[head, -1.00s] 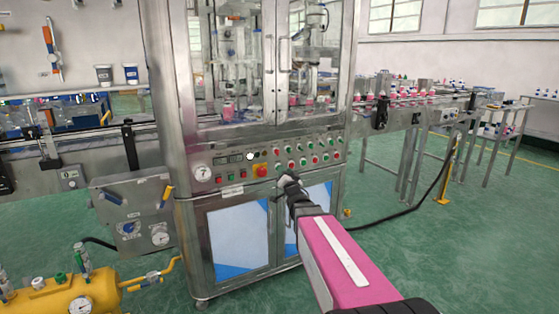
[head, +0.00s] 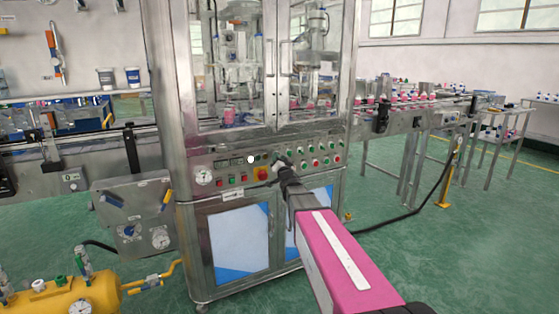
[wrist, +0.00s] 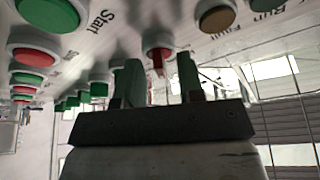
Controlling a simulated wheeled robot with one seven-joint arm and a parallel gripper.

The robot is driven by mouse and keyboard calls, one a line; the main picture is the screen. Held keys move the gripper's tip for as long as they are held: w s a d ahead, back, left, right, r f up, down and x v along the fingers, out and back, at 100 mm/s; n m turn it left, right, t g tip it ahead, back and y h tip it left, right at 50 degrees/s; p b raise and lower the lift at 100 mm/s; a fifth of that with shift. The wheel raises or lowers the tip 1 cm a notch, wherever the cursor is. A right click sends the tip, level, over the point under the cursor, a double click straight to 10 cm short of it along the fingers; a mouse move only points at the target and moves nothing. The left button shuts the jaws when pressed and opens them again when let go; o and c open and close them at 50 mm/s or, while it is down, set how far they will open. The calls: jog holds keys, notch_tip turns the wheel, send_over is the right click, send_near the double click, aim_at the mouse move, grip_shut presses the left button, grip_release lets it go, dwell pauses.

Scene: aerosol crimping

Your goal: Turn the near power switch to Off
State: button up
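The control panel (head: 225,165) of the steel crimping machine carries several buttons and lamps. My gripper (head: 279,163) is at this panel, right of the red-and-yellow stop button (head: 261,173). In the wrist view my gripper (wrist: 160,78) is open, one dark green finger on each side of a red switch handle (wrist: 157,60) on a white ring. Gaps show between the handle and both fingers, so it is not gripped. I cannot read a label at this handle, so I cannot tell that it is the near power switch or how it is set. In the head view my gripper hides it.
Green and red buttons (wrist: 32,55) crowd the panel left of my fingers in the wrist view; "Start" is printed there. A brown button (wrist: 216,17) is close on the right. Glass doors (head: 235,70) rise above the panel. A yellow tank (head: 50,300) stands at lower left.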

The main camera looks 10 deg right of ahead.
grip_shut()
jog(key=shift+n, duration=0.4)
jog(key=n+g+y, duration=0.1)
jog(key=n+y, duration=0.2)
jog(key=n, duration=0.2)
jog(key=n+g+y, duration=0.1)
jog(key=n+y, duration=0.1)
jog(key=n, duration=0.4)
jog(key=n+y, duration=0.3)
jog(key=n, duration=0.2)
jog(key=shift+w+d+n+g+y, duration=0.1)
jog(key=shift+d+n+g+y, duration=0.2)
jog(key=shift+d+g, duration=0.1)
jog(key=shift+a, duration=0.1)
grip_release()
